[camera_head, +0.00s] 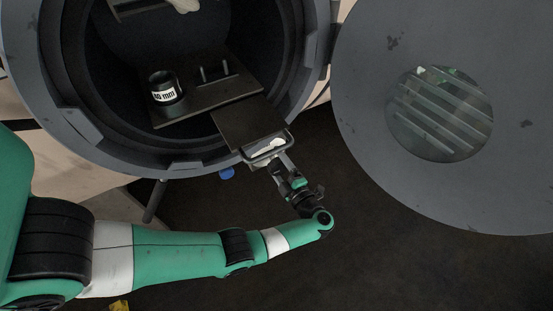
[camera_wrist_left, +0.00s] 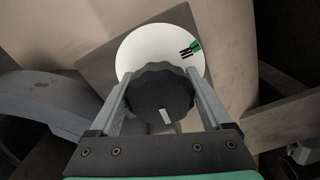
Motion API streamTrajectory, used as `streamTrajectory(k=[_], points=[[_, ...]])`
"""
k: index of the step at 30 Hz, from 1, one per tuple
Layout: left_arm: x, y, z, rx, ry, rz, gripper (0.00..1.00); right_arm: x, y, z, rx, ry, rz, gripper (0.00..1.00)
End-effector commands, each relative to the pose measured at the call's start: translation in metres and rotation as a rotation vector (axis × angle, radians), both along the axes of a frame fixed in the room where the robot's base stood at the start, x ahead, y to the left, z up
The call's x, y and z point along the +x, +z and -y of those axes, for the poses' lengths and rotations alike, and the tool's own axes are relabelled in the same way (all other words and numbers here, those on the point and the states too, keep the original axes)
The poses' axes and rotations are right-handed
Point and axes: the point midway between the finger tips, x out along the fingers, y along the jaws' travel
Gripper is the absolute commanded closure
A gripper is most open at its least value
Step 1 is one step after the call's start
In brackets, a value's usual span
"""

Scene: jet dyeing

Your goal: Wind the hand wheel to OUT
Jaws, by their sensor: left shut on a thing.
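In the left wrist view, the hand wheel (camera_wrist_left: 158,88) is a dark, scalloped knob with a short white mark on its near side. It sits in front of a white round dial (camera_wrist_left: 140,45). The dial reads IN beside a green mark at its upper right; no OUT label shows. My left gripper (camera_wrist_left: 161,92) has its fingers on both sides of the wheel, shut on it. In the head view the left gripper (camera_head: 272,160) is at the front end of the tray, where the wheel cannot be clearly made out. My right gripper is not in view.
A dark tray (camera_head: 250,122) with a looped front handle extends from the round vessel opening (camera_head: 188,168). The vessel's round door (camera_head: 360,85) hangs open at the right. Dark floor lies below.

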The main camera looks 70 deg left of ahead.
Motion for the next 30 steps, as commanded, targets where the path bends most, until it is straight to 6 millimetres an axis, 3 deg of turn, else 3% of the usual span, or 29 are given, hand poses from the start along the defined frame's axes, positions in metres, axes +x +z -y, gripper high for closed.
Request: streamTrajectory(k=[30], points=[[-0.002,-0.001,0.0,-0.15,0.0,-0.95,0.73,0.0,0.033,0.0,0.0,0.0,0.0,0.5]])
